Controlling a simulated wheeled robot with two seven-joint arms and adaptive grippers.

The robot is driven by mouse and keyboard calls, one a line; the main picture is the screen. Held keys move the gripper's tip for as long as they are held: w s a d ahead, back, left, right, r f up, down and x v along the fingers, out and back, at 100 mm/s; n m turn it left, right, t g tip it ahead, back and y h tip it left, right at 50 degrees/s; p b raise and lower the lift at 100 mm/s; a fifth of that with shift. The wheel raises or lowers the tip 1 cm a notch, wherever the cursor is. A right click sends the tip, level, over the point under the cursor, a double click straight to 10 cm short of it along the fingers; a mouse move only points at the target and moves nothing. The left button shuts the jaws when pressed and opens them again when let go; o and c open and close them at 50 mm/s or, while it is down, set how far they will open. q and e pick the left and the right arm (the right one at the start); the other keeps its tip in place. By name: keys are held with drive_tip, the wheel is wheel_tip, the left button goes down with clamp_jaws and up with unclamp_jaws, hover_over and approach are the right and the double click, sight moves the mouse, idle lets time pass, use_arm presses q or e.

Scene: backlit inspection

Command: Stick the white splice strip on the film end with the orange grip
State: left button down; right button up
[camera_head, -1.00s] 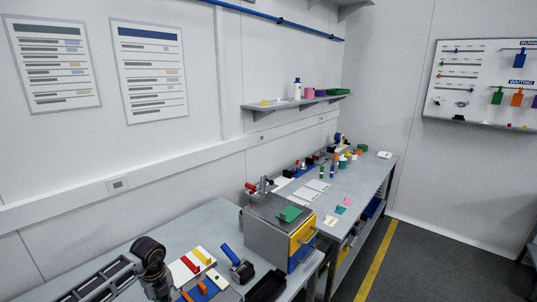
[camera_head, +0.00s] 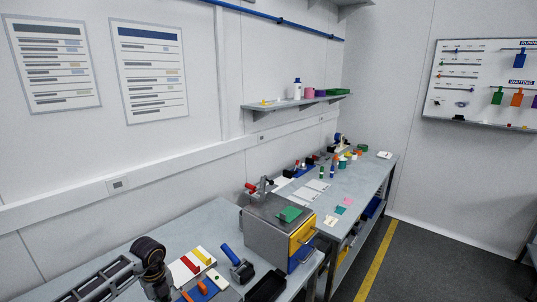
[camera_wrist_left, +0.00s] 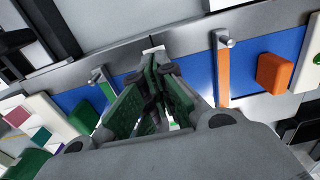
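In the wrist view my left gripper (camera_wrist_left: 155,60) has green-faced fingers, with tips close together above a blue plate (camera_wrist_left: 190,65). Whether the tips touch or hold something thin is hidden. Right of the fingers an orange strip (camera_wrist_left: 223,78) lies by a metal post. Beside it is an orange block (camera_wrist_left: 275,72). A green strip (camera_wrist_left: 106,88) and a green block (camera_wrist_left: 84,117) lie left of the fingers. I cannot single out the white splice strip. In the head view my left arm covers the bottom left, its gripper not clearly visible. My right gripper is out of view.
A blue-handled tool (camera_head: 231,256), a black tray (camera_head: 267,287) and a grey drawer box (camera_head: 264,235) stand further right.

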use_arm(q)
drive_tip(key=shift+f+b, duration=0.35)
drive_tip(key=shift+f, duration=0.1)
idle(0.3)
drive_tip(key=shift+r, duration=0.1)
idle(0.3)
drive_tip(key=shift+r+p, duration=1.35)
drive_tip(key=shift+r, duration=0.6)
drive_tip(key=shift+r, duration=0.1)
wheel_tip(320, 180, up, 12)
drive_tip(key=shift+f, duration=0.2)
